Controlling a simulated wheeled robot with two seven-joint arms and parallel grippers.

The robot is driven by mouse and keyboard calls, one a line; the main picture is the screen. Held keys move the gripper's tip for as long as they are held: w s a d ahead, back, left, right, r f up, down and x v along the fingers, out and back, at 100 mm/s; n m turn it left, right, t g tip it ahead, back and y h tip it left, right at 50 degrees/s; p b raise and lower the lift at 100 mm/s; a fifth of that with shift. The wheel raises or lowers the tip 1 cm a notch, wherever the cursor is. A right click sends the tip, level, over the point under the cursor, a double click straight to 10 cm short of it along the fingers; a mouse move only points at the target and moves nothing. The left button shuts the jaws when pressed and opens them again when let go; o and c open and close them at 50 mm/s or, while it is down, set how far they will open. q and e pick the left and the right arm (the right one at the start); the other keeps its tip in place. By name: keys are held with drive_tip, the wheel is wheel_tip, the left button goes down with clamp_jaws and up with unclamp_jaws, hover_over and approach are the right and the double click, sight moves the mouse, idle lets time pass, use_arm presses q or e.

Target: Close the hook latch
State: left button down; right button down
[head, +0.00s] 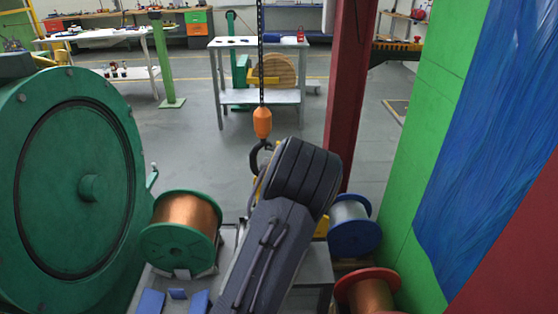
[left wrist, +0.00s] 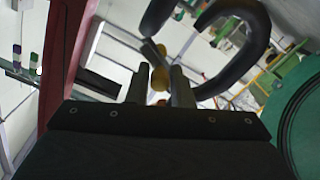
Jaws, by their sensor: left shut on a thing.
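The black hook (head: 256,160) hangs below an orange hook block (head: 263,122) on a dark chain. In the left wrist view the hook (left wrist: 262,45) is a large dark curve at the upper right. My left gripper (left wrist: 159,84) has its fingers close on both sides of a small yellow piece (left wrist: 160,76), which appears to be part of the hook latch. A short dark bar lies just beyond the fingertips. In the head view my arm hides the left gripper and the lower part of the hook. My right gripper is not in view.
A green round machine flange (head: 75,190) stands at the left. A green copper spool (head: 182,232), a blue spool (head: 352,227) and a red spool (head: 367,290) surround my arm. A red column (head: 350,90) rises behind it. Open floor lies toward the workbench (head: 258,43).

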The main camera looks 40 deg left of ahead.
use_arm(q)
drive_tip(key=m, duration=0.1)
drive_tip(key=m+b, duration=0.1)
drive_tip(key=m, duration=0.1)
drive_tip(key=shift+f, duration=0.3)
drive_tip(key=m, duration=0.1)
drive_tip(key=m+b, duration=0.1)
drive_tip(key=shift+s+a+f+m, duration=0.1)
drive_tip(key=shift+a+f+m, duration=0.05)
drive_tip(key=shift+f+m, duration=0.15)
drive_tip(key=m, duration=0.2)
drive_tip(key=f+m, duration=0.1)
drive_tip(key=m, duration=0.1)
drive_tip(key=shift+s+a, duration=0.25)
drive_tip(key=shift+s, duration=0.1)
drive_tip(key=shift+s+f, duration=0.15)
drive_tip(key=shift+f, duration=0.05)
drive_tip(key=c, duration=1.4)
unclamp_jaws()
drive_tip(key=shift+a, duration=0.1)
drive_tip(key=shift+o, duration=0.2)
drive_tip(key=shift+a+r, duration=0.1)
drive_tip(key=shift+r, duration=0.05)
